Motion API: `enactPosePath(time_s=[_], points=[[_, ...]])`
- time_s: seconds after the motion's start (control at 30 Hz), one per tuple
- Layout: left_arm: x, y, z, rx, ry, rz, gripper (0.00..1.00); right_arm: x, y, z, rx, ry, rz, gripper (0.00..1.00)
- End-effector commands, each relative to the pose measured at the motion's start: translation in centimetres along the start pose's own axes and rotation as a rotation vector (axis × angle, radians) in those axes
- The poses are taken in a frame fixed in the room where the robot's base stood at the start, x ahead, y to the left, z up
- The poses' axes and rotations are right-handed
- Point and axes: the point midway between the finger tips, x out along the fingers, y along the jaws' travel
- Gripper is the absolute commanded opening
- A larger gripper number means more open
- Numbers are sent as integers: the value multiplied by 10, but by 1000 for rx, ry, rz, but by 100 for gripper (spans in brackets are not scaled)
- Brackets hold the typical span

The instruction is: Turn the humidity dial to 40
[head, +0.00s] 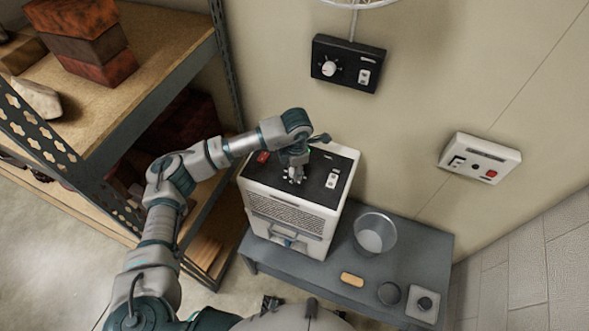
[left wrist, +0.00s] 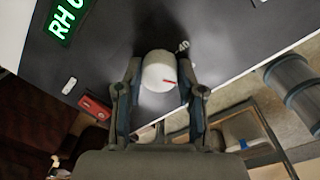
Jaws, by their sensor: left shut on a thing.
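The humidity unit is a white box (head: 285,214) with a black top panel (head: 318,166), standing on a low grey bench by the wall. Its dial is a white round knob (left wrist: 158,72) with a red pointer line, seen in the left wrist view. The red line lies toward the lower right of the knob in that view. A small pale marking, perhaps 40, shows just above right of it, partly hidden. A green RH display (left wrist: 64,18) is at upper left. My left gripper (head: 294,174) reaches down onto the panel, its fingers (left wrist: 157,88) shut on either side of the knob.
A metal bucket (head: 374,233) and small items share the grey bench (head: 330,272). A wooden shelf (head: 160,65) stands left. A black control box (head: 347,63) and a white one (head: 480,158) hang on the wall.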

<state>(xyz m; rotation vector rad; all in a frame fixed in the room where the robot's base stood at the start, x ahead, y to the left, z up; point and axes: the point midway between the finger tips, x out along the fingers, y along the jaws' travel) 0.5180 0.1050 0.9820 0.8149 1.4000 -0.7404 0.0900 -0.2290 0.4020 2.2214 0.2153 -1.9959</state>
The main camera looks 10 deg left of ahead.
Motion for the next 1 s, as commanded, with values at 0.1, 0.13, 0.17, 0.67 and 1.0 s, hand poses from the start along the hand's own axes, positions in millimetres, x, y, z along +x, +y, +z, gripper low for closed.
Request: enactPosePath(time_s=[0.1,0.13,0.17,0.67,1.0], points=[[3,-1,0,-106,8,-3,3,0,0,-4,1,2,0,0],[3,-1,0,-135,10,-3,3,0,0,-4,1,3,0,0],[3,-1,0,-163,11,-3,3,0,0,-5,1,3,0,0],[2,0,1,-635,36,-1,3,-2,0,-7,1,3,0,0],[1,1,1,-887,47,0,3,0,0,4,1,-6,0,0]])
